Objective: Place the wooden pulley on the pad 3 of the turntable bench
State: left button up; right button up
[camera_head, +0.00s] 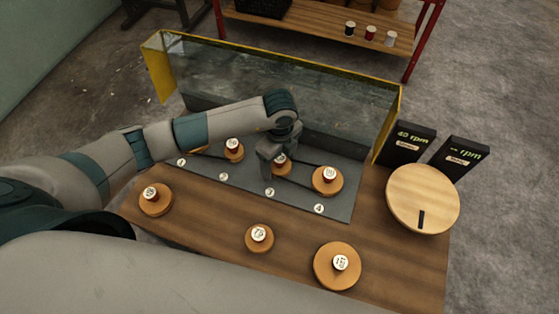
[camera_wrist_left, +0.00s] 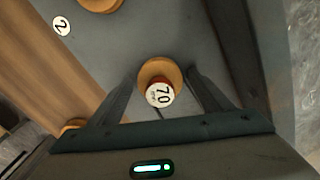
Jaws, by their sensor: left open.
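My left gripper (camera_head: 276,158) is open over the pad 3 place of the grey plate (camera_head: 225,183) on the bench. A wooden pulley with a white cap (camera_head: 282,167) stands there, partly hidden by the gripper. In the left wrist view this pulley, marked 70 (camera_wrist_left: 158,88), sits between the spread fingers of the left gripper (camera_wrist_left: 160,78). I cannot see any finger contact. The number 3 label (camera_head: 269,191) lies in front of it. Other wooden pulleys stand by label 2 (camera_head: 234,152) and label 4 (camera_head: 327,182). My right gripper is out of view.
Loose pulleys stand on the bench's front wood at left (camera_head: 155,203), middle (camera_head: 259,239) and right (camera_head: 337,267). A wooden disc (camera_head: 423,195) with a dark slot is at right, before two black rpm displays (camera_head: 407,146). A yellow-edged clear guard (camera_head: 300,85) stands behind the plate.

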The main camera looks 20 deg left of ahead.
aim_at(279, 159)
pick_arm(q)
jog(key=shift+r, duration=0.35)
jog(key=shift+r+b, duration=1)
jog(key=shift+r, duration=2.55)
jog(key=shift+s, duration=0.1)
